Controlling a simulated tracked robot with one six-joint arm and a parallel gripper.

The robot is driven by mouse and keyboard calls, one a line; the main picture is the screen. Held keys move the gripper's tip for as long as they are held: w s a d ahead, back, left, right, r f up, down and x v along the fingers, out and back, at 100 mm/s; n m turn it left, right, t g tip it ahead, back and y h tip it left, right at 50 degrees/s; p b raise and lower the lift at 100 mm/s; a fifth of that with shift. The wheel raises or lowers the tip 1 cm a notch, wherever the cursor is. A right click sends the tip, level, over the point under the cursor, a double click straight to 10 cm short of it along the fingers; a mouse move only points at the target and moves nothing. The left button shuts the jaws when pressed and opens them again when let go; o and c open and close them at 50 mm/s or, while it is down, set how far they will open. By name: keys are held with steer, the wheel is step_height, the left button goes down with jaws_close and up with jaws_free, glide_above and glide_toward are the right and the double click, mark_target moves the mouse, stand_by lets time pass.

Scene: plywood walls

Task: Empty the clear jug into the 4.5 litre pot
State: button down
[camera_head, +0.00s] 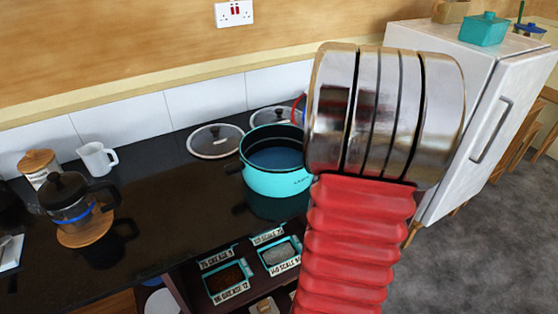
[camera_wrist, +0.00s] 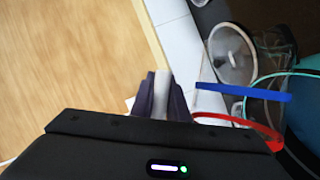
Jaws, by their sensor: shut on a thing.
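The teal pot (camera_head: 272,180) stands on the black worktop, with a bluish interior. Its teal rim shows at the right of the wrist view (camera_wrist: 262,79). My gripper (camera_wrist: 161,96) is shut on a pale, upright bar between its dark fingers, seemingly the handle of the clear jug. The jug itself is hard to see; a blue band (camera_wrist: 243,91) and a red band beside the fingers seem to belong to it. A bit of red and blue (camera_head: 299,108) shows past my arm above the pot's far right edge. My arm hides the gripper there. The jug's tilt and contents cannot be told.
Two glass lids (camera_head: 215,140) (camera_head: 271,116) lie behind the pot, by the tiled wall. A cafetiere (camera_head: 70,200), white mug (camera_head: 97,158) and lidded jar (camera_head: 40,167) stand left. Labelled containers (camera_head: 228,281) sit in an open drawer in front. A white fridge (camera_head: 500,80) is right.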

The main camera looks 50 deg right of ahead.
steer(key=shift+s+d+r+m+y+b, duration=0.1)
steer(key=shift+d+r+m+y+b, duration=0.2)
steer(key=shift+d+r+m+b, duration=0.1)
steer(key=shift+s+d+f, duration=0.1)
steer(key=shift+d+f, duration=0.05)
steer(key=shift+d, duration=0.05)
steer(key=shift+d+f+m+y+b, duration=0.2)
steer(key=shift+m+y+b, duration=0.1)
steer(key=shift+m, duration=0.2)
steer(key=shift+s+d, duration=0.1)
steer(key=s+d+f+m+y+b, duration=0.2)
steer(key=d+f+m+y+b, duration=0.2)
steer(key=d+f+m, duration=0.2)
steer(key=shift+f+m+b, duration=0.3)
steer(key=shift+f, duration=0.3)
stand_by(0.9)
steer(key=shift+s, duration=0.1)
stand_by(0.9)
